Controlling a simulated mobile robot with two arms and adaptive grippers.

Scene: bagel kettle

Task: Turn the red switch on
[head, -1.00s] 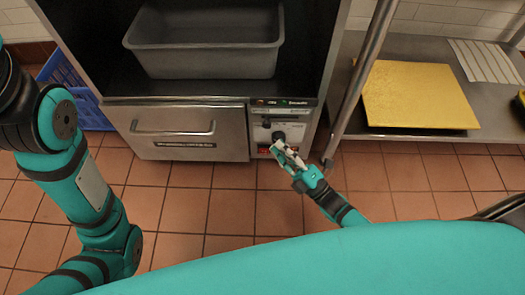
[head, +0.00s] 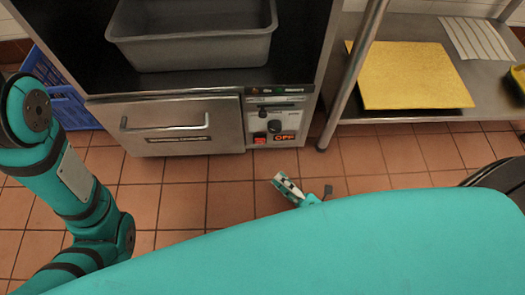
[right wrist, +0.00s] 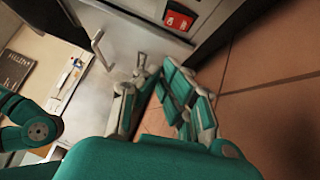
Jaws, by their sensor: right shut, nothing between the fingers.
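The red switch (head: 260,138) sits low on the control panel (head: 298,127) of the steel appliance, with a lit "OFF" sign (head: 286,138) just to its right. The red switch also shows at the top of the right wrist view (right wrist: 180,18). My right gripper (head: 283,181) is below and slightly right of the switch in the head view, apart from the panel, over the floor. It is shut and empty; its fingers also show in the right wrist view (right wrist: 155,75). My left arm is at the left; its gripper is out of view.
A drawer with a bar handle (head: 165,125) is left of the panel, and a black knob (head: 275,126) is above the switch. A grey bin (head: 192,52) stands above. A steel table leg (head: 348,85) is to the right. The tiled floor in front is clear.

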